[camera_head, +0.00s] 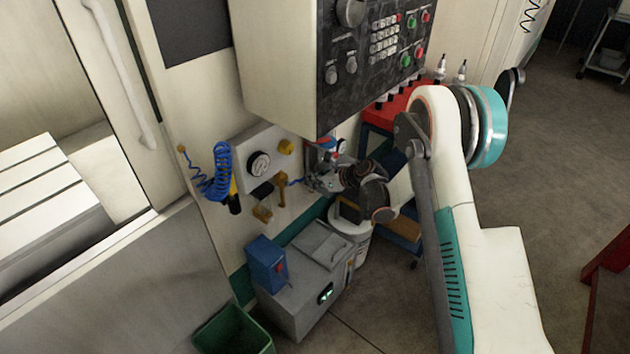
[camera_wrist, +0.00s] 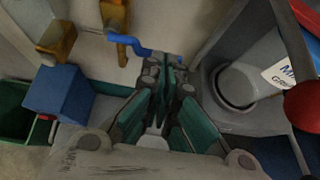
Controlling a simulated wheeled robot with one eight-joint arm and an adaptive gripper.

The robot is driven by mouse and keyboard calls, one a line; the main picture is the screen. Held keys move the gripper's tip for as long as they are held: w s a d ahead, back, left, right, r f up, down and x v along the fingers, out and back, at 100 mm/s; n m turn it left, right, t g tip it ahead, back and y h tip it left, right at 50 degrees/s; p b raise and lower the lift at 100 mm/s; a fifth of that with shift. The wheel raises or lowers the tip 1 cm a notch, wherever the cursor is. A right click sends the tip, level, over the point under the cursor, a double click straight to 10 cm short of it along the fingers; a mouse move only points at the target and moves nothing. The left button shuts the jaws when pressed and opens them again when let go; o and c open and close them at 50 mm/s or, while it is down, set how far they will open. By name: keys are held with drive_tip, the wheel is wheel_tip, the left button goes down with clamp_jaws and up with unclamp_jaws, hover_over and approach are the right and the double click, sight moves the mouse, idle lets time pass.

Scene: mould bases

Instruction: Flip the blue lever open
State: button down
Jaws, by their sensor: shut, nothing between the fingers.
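The blue lever (camera_wrist: 130,43) sticks out sideways from a brass fitting (camera_wrist: 115,18) on the pale machine wall in the wrist view. In the head view the lever (camera_head: 296,182) is a small blue piece just right of the brass fitting (camera_head: 282,188). My gripper (camera_wrist: 167,62) is shut and empty, its fingertips close to the free end of the lever. I cannot tell whether they touch it, as the tips partly hide that end. In the head view my gripper (camera_head: 311,181) is right of the lever, partly under the control panel.
A control panel (camera_head: 375,50) overhangs my gripper. A gauge box (camera_head: 262,160) and a coiled blue hose (camera_head: 222,172) are on the wall to the left. Below stand a grey unit (camera_head: 305,285) with a blue box (camera_head: 266,265) and a green bin (camera_head: 235,330). A red-topped cart (camera_head: 400,105) is behind.

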drive_tip(key=shift+f+m+g+y, duration=0.4)
drive_tip(key=shift+f+m, duration=0.1)
drive_tip(key=shift+f, duration=0.05)
idle(0.4)
drive_tip(key=s+a+f+m+g+y, duration=0.1)
drive_tip(key=s+a+f, duration=0.1)
drive_tip(key=f, duration=0.3)
drive_tip(key=shift+s+a+f, duration=0.2)
drive_tip(key=shift+s+f, duration=0.2)
drive_tip(key=shift+s, duration=0.15)
idle(0.4)
drive_tip(key=shift+r, duration=0.2)
drive_tip(key=shift+r, duration=0.65)
drive_tip(key=shift+d, duration=0.1)
drive_tip(key=s+d+r+p, duration=0.1)
drive_tip(key=d+p, duration=0.2)
drive_tip(key=d, duration=1)
drive_tip(key=shift+d+r, duration=0.35)
drive_tip(key=shift+r, duration=0.05)
